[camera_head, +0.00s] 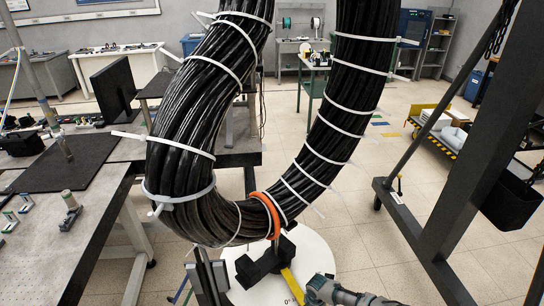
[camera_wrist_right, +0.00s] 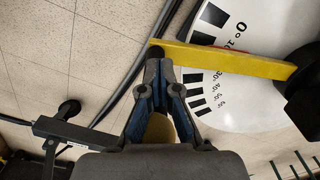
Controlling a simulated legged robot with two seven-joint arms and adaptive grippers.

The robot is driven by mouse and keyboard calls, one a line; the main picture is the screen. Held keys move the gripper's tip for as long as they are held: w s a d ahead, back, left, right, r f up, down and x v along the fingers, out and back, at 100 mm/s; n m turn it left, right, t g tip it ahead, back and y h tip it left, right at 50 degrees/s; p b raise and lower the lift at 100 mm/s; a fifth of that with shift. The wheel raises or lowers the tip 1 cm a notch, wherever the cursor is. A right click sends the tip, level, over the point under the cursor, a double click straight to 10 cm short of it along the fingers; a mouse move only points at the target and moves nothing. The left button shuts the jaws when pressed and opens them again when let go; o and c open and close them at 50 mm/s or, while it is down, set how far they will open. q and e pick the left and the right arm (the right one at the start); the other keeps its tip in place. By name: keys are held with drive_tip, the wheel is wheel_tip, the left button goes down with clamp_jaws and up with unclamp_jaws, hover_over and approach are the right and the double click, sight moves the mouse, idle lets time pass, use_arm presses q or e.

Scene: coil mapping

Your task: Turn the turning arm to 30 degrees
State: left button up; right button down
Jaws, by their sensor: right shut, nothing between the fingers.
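The yellow turning arm (camera_head: 291,283) extends from a black block (camera_head: 262,262) on a white round dial plate (camera_head: 318,252). In the right wrist view the turning arm (camera_wrist_right: 220,57) crosses the dial between the printed 0°/10 marks and the 30° mark. My right gripper (camera_wrist_right: 156,56) is shut and empty, its tips at the free outer end of the turning arm; I cannot tell whether they touch it. In the head view my right gripper (camera_head: 318,288) is low, beside the turning arm. My left gripper is not in view.
A thick black cable bundle (camera_head: 188,110) with white ties hangs in a loop above the dial, with an orange ring (camera_head: 268,212) near its bottom. A dark metal frame (camera_head: 450,195) stands at the right, a grey workbench (camera_head: 50,235) at the left. Tiled floor is open behind.

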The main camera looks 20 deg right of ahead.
drive_tip(key=shift+d, duration=0.65)
drive_tip(key=shift+w+d, duration=0.1)
drive_tip(key=shift+d, duration=1.15)
drive_tip(key=shift+w+d+b, duration=0.15)
drive_tip(key=shift+d+b, duration=0.35)
drive_tip(key=shift+d, duration=0.85)
